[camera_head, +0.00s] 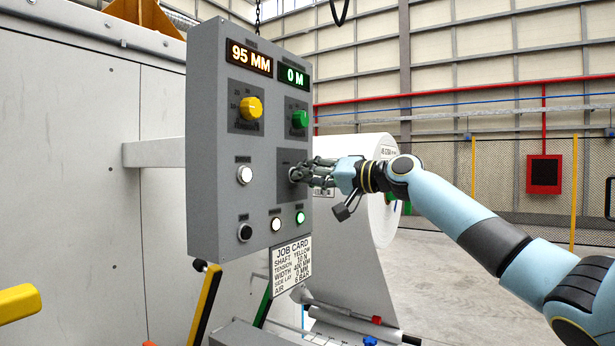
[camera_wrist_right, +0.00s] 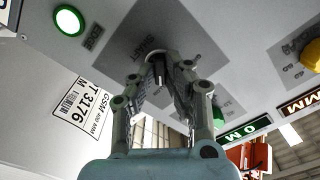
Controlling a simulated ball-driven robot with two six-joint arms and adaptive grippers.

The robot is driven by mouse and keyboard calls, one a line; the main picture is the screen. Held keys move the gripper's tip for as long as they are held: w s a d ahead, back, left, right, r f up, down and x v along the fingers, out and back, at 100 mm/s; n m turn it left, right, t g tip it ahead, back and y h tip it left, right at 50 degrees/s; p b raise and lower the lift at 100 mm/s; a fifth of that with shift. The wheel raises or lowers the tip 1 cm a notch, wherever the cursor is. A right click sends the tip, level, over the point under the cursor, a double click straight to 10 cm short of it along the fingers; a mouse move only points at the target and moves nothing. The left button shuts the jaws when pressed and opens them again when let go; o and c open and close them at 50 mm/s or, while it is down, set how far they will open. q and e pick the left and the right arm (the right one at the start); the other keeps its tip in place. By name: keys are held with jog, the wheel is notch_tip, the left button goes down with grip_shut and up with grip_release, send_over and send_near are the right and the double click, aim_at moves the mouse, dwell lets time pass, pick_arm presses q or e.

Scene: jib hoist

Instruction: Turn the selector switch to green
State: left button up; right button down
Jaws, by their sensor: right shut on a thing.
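The grey control panel (camera_head: 222,150) faces me, tilted to the right in the head view. The selector switch (camera_wrist_right: 158,72) sits on a dark square plate (camera_wrist_right: 185,22) labelled SHAFT in the right wrist view. My right gripper (camera_head: 296,174) reaches the panel from the right and is shut on this switch. In the right wrist view its fingers (camera_wrist_right: 160,66) stand on both sides of the small knob. The fingers hide much of the switch in the head view, so I cannot tell which colour it points to. My left gripper is not in view.
A yellow knob (camera_head: 251,108) and a green knob (camera_head: 299,119) sit above the switch, under lit displays reading 95 MM and 0 M. White and black buttons are around the panel's lower part. A job card (camera_head: 292,265) hangs below. A white roll (camera_head: 385,215) stands behind my right wrist.

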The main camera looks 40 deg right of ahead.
jog(key=n+b, duration=1.5)
jog(key=n, duration=0.2)
jog(key=shift+n+b, duration=0.3)
jog(key=shift+b, duration=0.1)
dwell(0.4)
jog(key=c, duration=1.4)
grip_release()
jog(key=shift+o, duration=0.2)
